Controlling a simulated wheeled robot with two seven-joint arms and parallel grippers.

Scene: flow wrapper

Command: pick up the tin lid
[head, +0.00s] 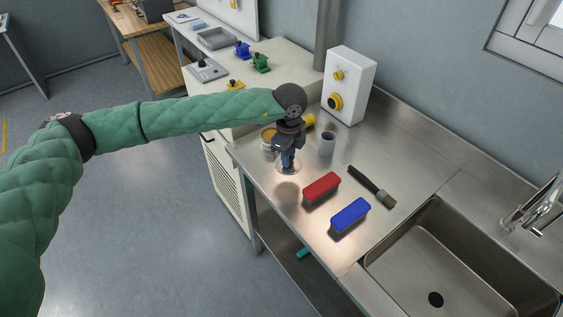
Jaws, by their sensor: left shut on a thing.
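My left gripper (288,163) points down over the near left part of the steel counter, shut on the tin lid (280,171). The lid is a thin, round, silvery disc around the fingertips, partly hidden by them. A dark round shadow shows on the counter in front of it, so the lid looks raised a little. An open tin (267,148) with yellowish contents stands just behind and left of the gripper. My right gripper is not in view.
On the steel counter (318,225) are a grey cup (327,145), a red brush (321,188), a blue brush (349,215) and a flat paintbrush (374,188). A white box with yellow knobs (349,86) stands behind. The sink (455,262) is at the right.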

